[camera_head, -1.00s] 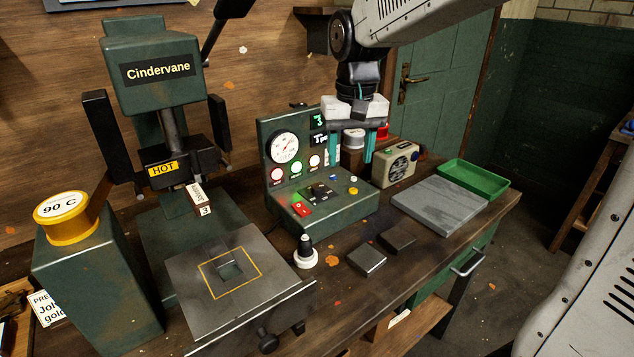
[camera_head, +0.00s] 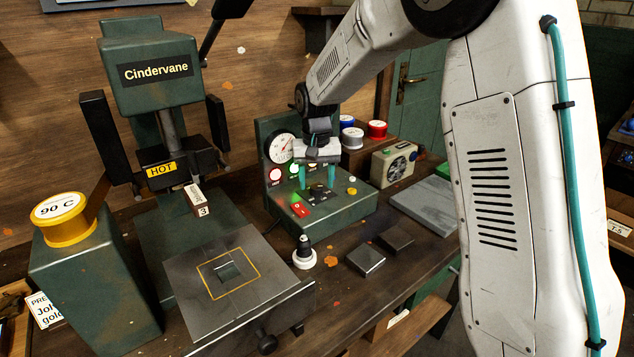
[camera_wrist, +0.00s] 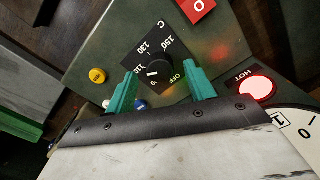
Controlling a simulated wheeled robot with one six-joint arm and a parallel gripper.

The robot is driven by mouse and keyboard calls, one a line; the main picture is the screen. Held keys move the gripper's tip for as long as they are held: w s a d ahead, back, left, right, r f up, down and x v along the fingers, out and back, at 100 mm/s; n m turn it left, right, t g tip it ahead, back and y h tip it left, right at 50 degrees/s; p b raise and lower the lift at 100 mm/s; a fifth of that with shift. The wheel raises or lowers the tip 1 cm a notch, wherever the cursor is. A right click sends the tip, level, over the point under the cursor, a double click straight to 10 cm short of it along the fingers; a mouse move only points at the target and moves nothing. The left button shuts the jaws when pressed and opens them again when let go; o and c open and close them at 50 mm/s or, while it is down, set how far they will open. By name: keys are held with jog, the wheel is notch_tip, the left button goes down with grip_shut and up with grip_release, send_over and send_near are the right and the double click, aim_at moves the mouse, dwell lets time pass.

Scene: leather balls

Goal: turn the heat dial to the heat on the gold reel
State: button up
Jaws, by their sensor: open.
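The gold reel (camera_head: 62,228) sits on a green block at the left of the head view, and its white top reads "90 C". The heat dial (camera_wrist: 157,68) is a black knob on a black plate marked OFF, a partly hidden 9-something, 110, 130 and 150. A short white mark on the knob points down-left in the wrist view, roughly toward the 9 and 110 side; the exact setting is unclear. My gripper (camera_head: 316,187) is open above the dial, its two teal fingers (camera_wrist: 163,85) on either side of the knob. I cannot tell whether they touch it.
The green control box (camera_head: 345,212) also bears a red switch (camera_head: 300,209), a yellow button (camera_head: 352,191) and lit lamps. The press plate (camera_head: 190,290) is left of it. A stamp (camera_head: 304,252) and dark blocks (camera_head: 366,260) stand in front.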

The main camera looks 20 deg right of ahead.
jog(key=shift+f, duration=0.55)
jog(key=c, duration=1)
jog(key=n, duration=0.5)
jog(key=shift+n, duration=0.3)
jog(key=n, duration=0.6)
